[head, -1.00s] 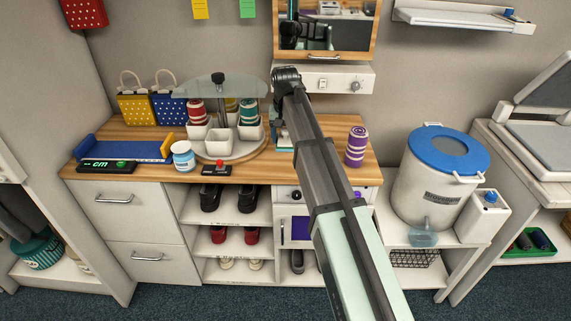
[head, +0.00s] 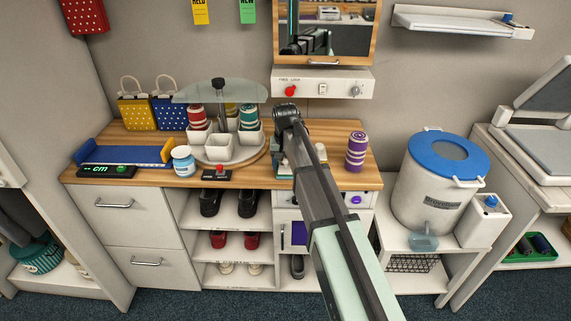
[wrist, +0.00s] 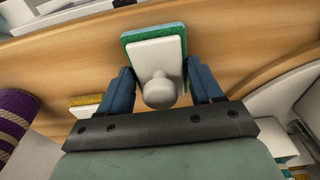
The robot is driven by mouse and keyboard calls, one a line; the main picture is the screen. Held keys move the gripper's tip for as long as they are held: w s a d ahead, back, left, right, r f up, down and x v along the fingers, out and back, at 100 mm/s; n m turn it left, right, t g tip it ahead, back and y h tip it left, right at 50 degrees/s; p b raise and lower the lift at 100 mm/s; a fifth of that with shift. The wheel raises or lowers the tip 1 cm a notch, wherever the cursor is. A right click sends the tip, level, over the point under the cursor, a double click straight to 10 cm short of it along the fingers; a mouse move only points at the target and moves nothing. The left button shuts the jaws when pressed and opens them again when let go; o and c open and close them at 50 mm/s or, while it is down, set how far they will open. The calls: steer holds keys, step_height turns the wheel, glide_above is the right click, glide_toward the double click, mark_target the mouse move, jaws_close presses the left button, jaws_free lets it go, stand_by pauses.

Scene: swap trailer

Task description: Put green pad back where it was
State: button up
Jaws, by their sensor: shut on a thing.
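The green pad (wrist: 170,32) shows in the wrist view as a green-edged pad under a white plate with a round white knob. My gripper (wrist: 161,82) has a blue finger on each side of the white plate and is shut on the pad. The pad is over or on the wooden counter; I cannot tell if it touches. In the head view my arm hides most of the gripper and the pad, near the counter's middle right.
A yellow-edged pad (wrist: 86,102) lies left of my gripper in the wrist view. The purple striped spool (head: 356,150) stands to the right on the counter (head: 345,178). The carousel with white cups (head: 219,148) stands close on the left. A wall panel (head: 322,83) is behind.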

mark_target(285, 161)
steer(key=shift+f, duration=0.1)
steer(key=o, duration=0.9)
steer(key=shift+o, duration=0.2)
steer(key=r, duration=0.4)
steer(key=s+r, duration=0.1)
steer(key=r, duration=0.7)
steer(key=shift+s+r, duration=0.1)
steer(key=shift+s, duration=0.1)
